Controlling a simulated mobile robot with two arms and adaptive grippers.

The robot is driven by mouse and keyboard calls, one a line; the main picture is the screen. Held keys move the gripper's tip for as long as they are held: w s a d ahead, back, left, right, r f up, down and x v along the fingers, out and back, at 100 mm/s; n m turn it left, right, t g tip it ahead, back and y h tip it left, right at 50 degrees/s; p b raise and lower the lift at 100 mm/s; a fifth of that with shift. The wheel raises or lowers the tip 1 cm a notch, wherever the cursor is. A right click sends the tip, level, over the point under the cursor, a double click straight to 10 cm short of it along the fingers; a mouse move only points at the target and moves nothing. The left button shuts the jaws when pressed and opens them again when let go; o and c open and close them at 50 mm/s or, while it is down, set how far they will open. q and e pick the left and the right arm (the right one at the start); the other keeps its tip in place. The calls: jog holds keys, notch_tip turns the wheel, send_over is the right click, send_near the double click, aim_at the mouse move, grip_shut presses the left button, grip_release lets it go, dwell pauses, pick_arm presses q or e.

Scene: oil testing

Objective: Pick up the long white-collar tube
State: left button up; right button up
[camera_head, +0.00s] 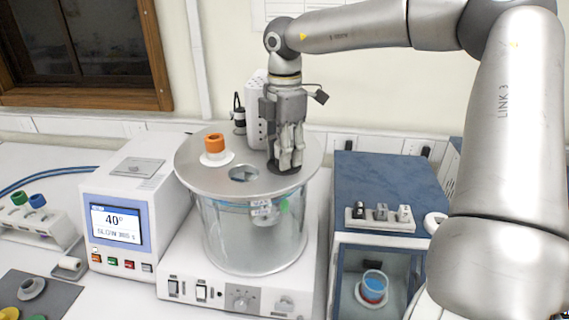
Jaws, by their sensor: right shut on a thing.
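My right gripper (287,158) points down over the right side of the metal lid (205,181) of the glass bath. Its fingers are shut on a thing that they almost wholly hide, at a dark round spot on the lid. I cannot make out whether this is the long white-collar tube. A white collar (215,159) with an orange cap (215,143) sits upright on the lid's left side, apart from the gripper. Inside the glass bath (238,240), a small label (262,208) and something green show below the lid. My left gripper is not in view.
An open hole (244,174) is in the lid's front middle. A control unit (117,224) reading 40° stands to the left. A blue-topped cabinet (385,185) with a beaker (374,287) inside stands to the right. A tube rack (37,219) is at far left.

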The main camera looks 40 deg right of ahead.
jog(key=shift+r, duration=0.1)
jog(key=shift+r, duration=0.25)
notch_tip(320, 180, up, 27)
jog(key=p, duration=0.4)
jog(key=shift+r, duration=0.15)
dwell(0.8)
